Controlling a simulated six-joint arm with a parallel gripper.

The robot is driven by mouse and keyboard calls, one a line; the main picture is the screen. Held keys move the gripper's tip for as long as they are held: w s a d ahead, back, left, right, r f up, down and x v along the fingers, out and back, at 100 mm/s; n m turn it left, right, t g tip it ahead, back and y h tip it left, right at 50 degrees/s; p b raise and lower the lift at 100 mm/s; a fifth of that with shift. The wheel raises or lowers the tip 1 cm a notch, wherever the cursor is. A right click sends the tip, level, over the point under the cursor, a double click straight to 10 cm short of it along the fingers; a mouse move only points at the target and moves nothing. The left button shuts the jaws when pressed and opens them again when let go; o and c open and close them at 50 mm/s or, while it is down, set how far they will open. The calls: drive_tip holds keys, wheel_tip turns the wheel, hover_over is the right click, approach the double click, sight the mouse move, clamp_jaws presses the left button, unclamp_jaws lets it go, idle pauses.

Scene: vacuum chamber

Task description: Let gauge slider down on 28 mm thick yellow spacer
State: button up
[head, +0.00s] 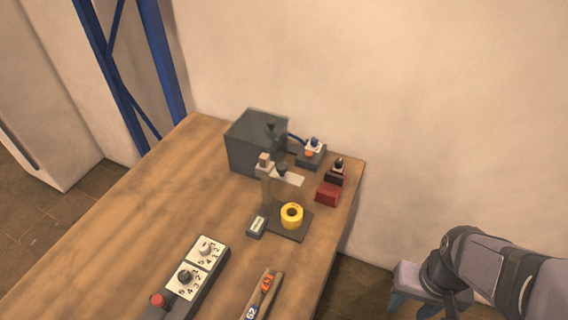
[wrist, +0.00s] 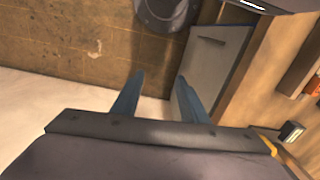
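The yellow spacer (head: 291,214), a ring with a dark centre hole, sits on the dark base plate (head: 296,231) of the height gauge. The gauge column (head: 266,190) stands behind and left of it. The gauge slider (head: 289,177), a pale arm with a dark knob, is up on the column, with a clear gap above the spacer. A small display box (head: 256,226) stands at the left of the base. My gripper (head: 413,305) is off the table at the lower right, far from the gauge. In the wrist view its blue fingers (wrist: 157,95) are apart with nothing between them.
A dark grey box (head: 257,142) stands behind the gauge. A small connector block (head: 311,154) and a red block (head: 328,193) stand to its right. A control box with dials (head: 187,282) and a wooden tray (head: 263,292) lie nearer. The table's left part is clear.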

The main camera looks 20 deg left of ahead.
drive_tip(key=s+a+n+p, duration=0.1)
drive_tip(key=s+a+n, duration=0.1)
drive_tip(key=a, duration=0.2)
drive_tip(key=n+t+y+p, duration=0.3)
drive_tip(key=n, duration=0.3)
approach(282, 166)
drive_tip(key=shift+p+x, duration=0.85)
drive_tip(key=shift+x, duration=3.05)
drive_tip(key=shift+c, duration=0.4)
